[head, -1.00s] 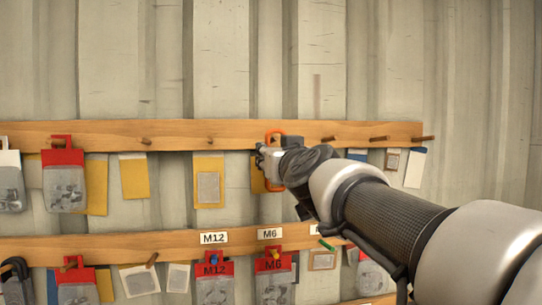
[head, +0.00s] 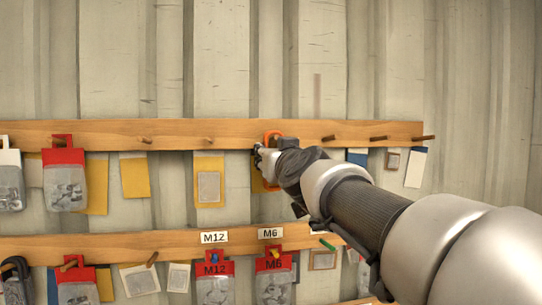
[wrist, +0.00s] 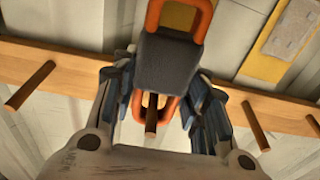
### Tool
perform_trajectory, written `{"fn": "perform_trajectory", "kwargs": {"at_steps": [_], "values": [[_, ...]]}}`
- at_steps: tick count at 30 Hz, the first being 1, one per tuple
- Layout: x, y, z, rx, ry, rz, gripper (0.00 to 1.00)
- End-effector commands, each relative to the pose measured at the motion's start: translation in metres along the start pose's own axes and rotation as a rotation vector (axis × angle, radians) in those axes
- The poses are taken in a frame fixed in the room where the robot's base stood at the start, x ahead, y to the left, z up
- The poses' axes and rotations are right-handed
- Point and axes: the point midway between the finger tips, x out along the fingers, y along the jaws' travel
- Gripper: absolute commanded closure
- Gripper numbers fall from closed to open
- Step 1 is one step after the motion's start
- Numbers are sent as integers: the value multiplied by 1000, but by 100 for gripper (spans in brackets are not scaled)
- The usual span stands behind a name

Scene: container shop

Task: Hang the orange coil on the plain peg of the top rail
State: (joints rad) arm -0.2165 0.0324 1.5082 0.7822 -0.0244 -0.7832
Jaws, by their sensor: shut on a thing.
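The orange coil (wrist: 179,14) is a loop with a dark grey band (wrist: 168,62). My gripper (wrist: 160,92) is shut on the coil at this band, a finger on each side. A wooden peg (wrist: 152,118) shows inside the coil's near loop in the wrist view; it looks threaded, but whether the coil rests on it cannot be told. In the head view the coil's top (head: 273,134) shows against the top rail (head: 232,128), above my gripper (head: 259,157). My gripper and arm hide most of the coil and that peg there.
Other bare pegs stick out of the top rail, one left (head: 210,141) and one right (head: 329,138) of the coil. Red-topped bags (head: 65,180) and yellow cards (head: 134,177) hang at left. A lower rail (head: 120,245) carries labels, pegs and more bags.

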Motion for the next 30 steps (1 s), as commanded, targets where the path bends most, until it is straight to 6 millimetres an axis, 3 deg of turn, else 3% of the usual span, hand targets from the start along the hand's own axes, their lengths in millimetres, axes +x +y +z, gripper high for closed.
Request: {"fn": "perform_trajectory", "kwargs": {"at_steps": [6, 7, 17, 30], "values": [[0, 0, -1, 0, 1, 0, 86], [0, 0, -1, 0, 1, 0, 59], [0, 0, 0, 0, 1, 0, 37], [-5, 0, 0, -1, 0, 0, 36]]}}
